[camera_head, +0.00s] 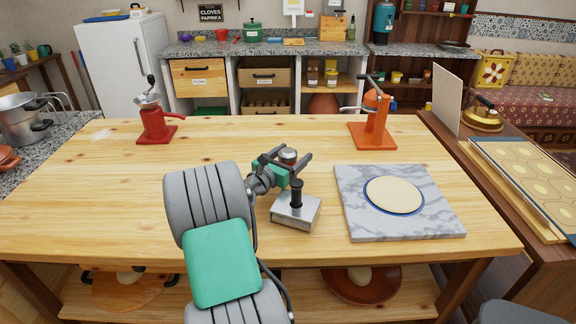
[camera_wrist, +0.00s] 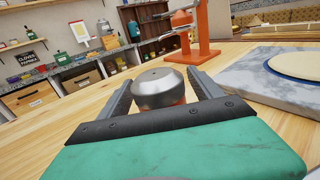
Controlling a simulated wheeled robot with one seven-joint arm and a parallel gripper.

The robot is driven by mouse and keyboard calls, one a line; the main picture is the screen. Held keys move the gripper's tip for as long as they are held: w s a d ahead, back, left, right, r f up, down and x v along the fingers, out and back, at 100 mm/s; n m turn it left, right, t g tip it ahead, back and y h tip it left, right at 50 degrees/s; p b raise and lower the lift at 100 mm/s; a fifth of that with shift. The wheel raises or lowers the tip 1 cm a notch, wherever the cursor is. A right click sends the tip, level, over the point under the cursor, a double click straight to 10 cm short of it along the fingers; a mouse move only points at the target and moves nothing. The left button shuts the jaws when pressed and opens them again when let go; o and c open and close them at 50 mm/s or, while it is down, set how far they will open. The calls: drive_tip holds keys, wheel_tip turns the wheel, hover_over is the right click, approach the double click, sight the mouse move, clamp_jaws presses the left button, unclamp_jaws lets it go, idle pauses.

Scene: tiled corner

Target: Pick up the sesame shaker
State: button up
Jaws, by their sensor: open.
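The sesame shaker, a small jar with a domed metal lid (camera_wrist: 160,90), stands on the wooden table; its label is not readable. In the head view its lid (camera_head: 288,154) shows just beyond my gripper's green body, which hides much of the jar. My gripper (camera_head: 287,160) is open and low over the table. In the wrist view its two dark fingers lie left and right of the shaker, with small gaps visible, so the jar is between them and not clamped.
A metal block with a black-handled tamper (camera_head: 296,207) stands close in front of my gripper. A marble slab (camera_head: 440,222) with a dough disc lies to the right. An orange press (camera_head: 372,125) and a red grinder (camera_head: 156,125) stand farther back. The table's left side is clear.

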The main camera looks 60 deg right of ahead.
drive_tip(key=c, duration=1.6)
